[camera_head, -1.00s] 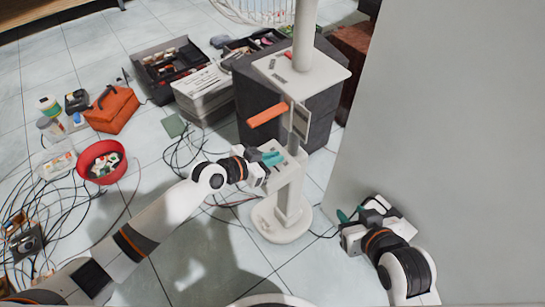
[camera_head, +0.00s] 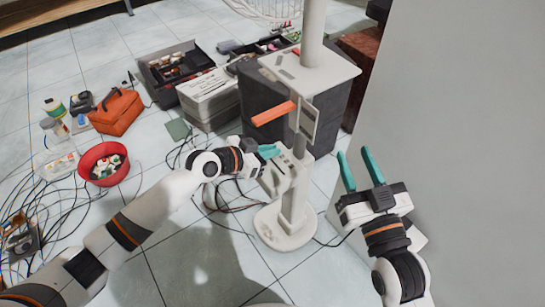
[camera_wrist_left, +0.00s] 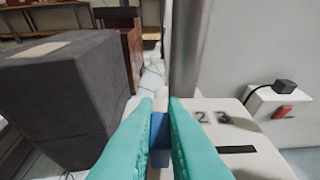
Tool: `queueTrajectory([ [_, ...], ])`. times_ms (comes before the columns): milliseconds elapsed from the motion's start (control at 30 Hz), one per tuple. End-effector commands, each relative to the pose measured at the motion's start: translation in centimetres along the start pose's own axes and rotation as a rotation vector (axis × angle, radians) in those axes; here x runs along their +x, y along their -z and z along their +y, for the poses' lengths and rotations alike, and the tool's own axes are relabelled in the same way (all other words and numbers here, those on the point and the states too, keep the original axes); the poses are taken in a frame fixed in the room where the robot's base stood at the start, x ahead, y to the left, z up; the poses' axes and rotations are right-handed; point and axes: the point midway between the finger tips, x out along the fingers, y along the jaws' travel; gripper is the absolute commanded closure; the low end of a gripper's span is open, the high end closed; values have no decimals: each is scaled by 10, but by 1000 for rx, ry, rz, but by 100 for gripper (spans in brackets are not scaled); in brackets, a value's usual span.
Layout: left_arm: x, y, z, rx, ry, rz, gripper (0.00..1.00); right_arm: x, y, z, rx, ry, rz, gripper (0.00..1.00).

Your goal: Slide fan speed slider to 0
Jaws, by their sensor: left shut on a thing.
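The fan's white control box (camera_head: 296,172) sits low on the white stand (camera_head: 287,225). In the left wrist view its top panel (camera_wrist_left: 240,160) shows printed numbers, including 2 and 3, and a dark slot. My left gripper (camera_head: 269,151) is at the left of the box. In the left wrist view its teal fingers (camera_wrist_left: 160,115) are shut on a small blue slider knob (camera_wrist_left: 160,130), beside the pole. The fingers hide most of the knob and part of the scale. My right gripper (camera_head: 358,170) is open and empty, fingers upward, right of the stand.
An orange bar (camera_head: 273,113) sticks out above the box. A dark grey block (camera_head: 262,105) stands behind the stand, and a light grey wall (camera_head: 460,130) is at the right. Cables, an orange bag (camera_head: 116,111) and a red bowl (camera_head: 104,165) lie left on the tiled floor.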

Motion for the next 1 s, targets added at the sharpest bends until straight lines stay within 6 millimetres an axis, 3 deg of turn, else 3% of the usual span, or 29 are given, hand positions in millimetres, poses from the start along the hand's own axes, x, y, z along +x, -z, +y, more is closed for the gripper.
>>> queueTrajectory([
  [200,0,2,7,-1,0,3,100,0,-22,4,5,-8,-157,64],
  [567,-1,1,10,1,-4,3,100,0,-27,4,5,-9,-177,64],
  [600,-1,1,10,1,-5,3,83,0,-27,4,5,-9,-177,64],
  [700,-1,0,9,1,-4,3,67,0,-26,4,5,-9,-176,64],
  [1000,-2,0,8,0,-1,2,67,0,-27,4,5,-8,-174,64],
])
